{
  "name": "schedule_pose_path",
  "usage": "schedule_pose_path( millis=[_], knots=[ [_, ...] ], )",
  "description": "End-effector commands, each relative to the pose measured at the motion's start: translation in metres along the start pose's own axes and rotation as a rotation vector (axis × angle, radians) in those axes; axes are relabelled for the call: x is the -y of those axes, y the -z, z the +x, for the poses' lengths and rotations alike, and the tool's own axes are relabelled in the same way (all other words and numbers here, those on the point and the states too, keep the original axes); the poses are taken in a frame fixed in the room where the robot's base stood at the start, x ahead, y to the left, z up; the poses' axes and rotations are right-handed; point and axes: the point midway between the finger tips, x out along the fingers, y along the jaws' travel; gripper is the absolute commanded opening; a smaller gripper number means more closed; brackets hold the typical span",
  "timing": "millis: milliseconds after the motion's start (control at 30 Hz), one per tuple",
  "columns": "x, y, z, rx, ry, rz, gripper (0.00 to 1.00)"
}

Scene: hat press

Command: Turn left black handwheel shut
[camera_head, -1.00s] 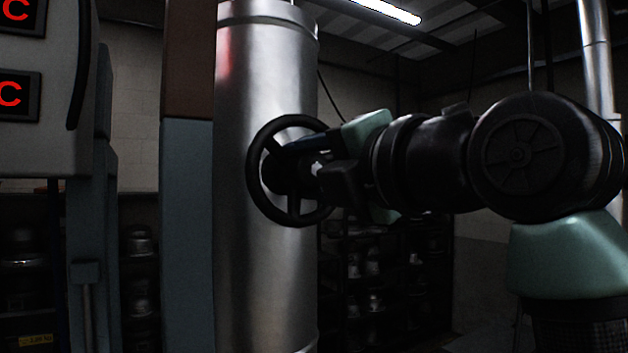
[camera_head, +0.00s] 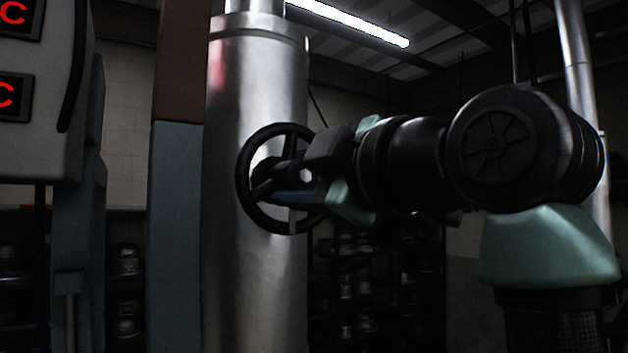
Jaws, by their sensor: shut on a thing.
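The black handwheel (camera_head: 246,196) stands on the front of a large silver vertical cylinder, left of the picture's middle. Its rim is a dark ring with spokes. My gripper (camera_head: 284,182) reaches in from the right and is shut at the wheel's hub and spokes. The fingers cover the middle and right part of the wheel, so I cannot tell exactly which part lies between them. No second handwheel shows in view.
The silver cylinder (camera_head: 250,290) rises behind the wheel. A blue and brown post (camera_head: 176,220) stands close to its left. A grey panel with red displays (camera_head: 40,120) is at the far left. Dark shelves (camera_head: 365,290) with metal forms stand behind.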

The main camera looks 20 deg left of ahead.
Motion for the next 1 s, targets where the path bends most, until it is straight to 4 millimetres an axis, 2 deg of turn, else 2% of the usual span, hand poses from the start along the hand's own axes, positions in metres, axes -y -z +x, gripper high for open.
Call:
schedule_pose_path(
  millis=[1000],
  knots=[
    [0.0011,0.0001,0.0003,0.018,-0.007,0.967,0.0]
  ],
)
